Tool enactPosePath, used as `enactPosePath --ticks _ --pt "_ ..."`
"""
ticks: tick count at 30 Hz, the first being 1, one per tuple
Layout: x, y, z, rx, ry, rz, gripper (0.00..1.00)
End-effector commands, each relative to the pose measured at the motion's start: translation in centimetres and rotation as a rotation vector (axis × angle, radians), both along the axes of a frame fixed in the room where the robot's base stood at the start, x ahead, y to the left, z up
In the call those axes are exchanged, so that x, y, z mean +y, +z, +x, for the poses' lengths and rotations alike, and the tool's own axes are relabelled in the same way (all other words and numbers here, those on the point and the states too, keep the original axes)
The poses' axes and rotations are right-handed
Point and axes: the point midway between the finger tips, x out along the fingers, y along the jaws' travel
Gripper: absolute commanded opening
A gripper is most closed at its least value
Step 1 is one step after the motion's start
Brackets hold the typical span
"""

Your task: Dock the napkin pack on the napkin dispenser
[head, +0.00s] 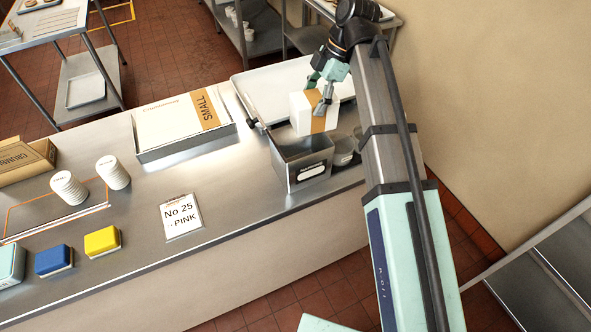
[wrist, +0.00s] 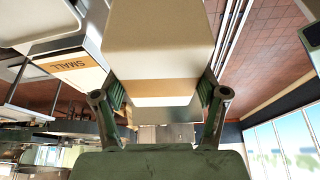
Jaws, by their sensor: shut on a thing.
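The napkin pack is a white block with a tan band, and it shows in the head view (head: 301,116) and large in the wrist view (wrist: 160,35). My gripper (head: 320,92) is shut on it across the band. In the wrist view the gripper fingers (wrist: 160,92) press on both sides of the pack. The napkin dispenser (head: 302,173) is an open-topped metal box with a dark-framed label on its front, at the counter's right end. The pack is over the dispenser's back part; I cannot tell whether they touch. The pack hides part of the opening.
A metal cup (head: 343,152) stands right of the dispenser, and a pale tray (head: 262,84) lies behind it. A "SMALL" box (head: 170,118) sits in a tray to the left. Bare counter (head: 235,185) lies between.

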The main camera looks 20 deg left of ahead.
Motion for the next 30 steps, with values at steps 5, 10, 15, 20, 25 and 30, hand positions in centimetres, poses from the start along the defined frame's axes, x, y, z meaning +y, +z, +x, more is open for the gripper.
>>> enactPosePath --ticks 5,10,15,20,25,30 --pt "1.5 0.5 -0.3 0.0 0.08 0.0 0.33" --pt "2.0 0.4 -0.5 0.0 0.116 0.0 0.33" --pt "2.1 -1.5 -0.6 0.001 0.124 0.0 0.33" --pt "2.0 -4.3 -0.6 0.0 0.122 0.0 0.33" --pt "2.1 -7.0 -0.6 0.0 0.121 0.0 0.33" --pt "2.0 -9.4 -0.7 0.002 0.12 0.0 0.33"
